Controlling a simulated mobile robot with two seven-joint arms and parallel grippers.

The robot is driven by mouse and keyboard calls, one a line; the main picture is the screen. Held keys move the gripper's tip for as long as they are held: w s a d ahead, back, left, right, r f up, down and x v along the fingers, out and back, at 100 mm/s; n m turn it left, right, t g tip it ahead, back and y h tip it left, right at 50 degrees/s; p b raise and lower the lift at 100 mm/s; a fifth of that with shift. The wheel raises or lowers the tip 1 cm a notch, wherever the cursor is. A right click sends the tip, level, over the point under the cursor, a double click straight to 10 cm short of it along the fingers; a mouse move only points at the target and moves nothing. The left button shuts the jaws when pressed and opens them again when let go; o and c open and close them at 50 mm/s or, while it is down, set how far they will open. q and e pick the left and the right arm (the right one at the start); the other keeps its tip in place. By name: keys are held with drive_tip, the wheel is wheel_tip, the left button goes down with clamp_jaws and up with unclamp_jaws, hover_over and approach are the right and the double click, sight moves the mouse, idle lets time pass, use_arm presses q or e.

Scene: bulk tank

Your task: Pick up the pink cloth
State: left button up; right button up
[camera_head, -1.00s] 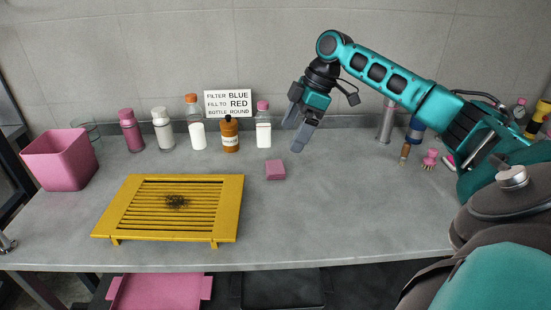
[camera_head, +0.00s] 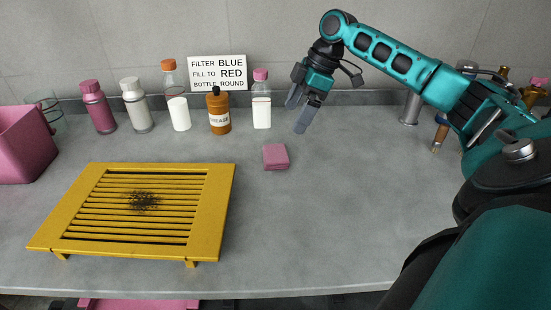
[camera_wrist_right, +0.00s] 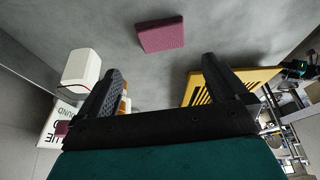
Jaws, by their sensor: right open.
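The pink cloth (camera_head: 275,157) is a small folded block lying on the grey bench, right of the yellow slatted rack. It also shows in the right wrist view (camera_wrist_right: 161,34), beyond the fingertips and apart from them. My right gripper (camera_head: 301,112) is open and empty, above and to the right of the cloth, with its fingers pointing down. In the right wrist view its two fingers (camera_wrist_right: 165,72) are spread wide with nothing between them. My left gripper is not in view.
A yellow rack (camera_head: 211,215) with a dark smudge stands on the bench left of the cloth. An orange-brown bottle (camera_head: 219,121), a pink-capped bottle (camera_head: 261,112) and other bottles line the wall. A pink bin (camera_head: 25,150) is at far left. The bench right of the cloth is clear.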

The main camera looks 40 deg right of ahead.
sight(276, 152)
drive_tip(key=b+x, duration=0.2)
drive_tip(key=x, duration=0.9)
drive_tip(key=shift+a+f, duration=0.15)
drive_tip(key=shift+f, duration=0.05)
drive_tip(key=c, duration=0.8)
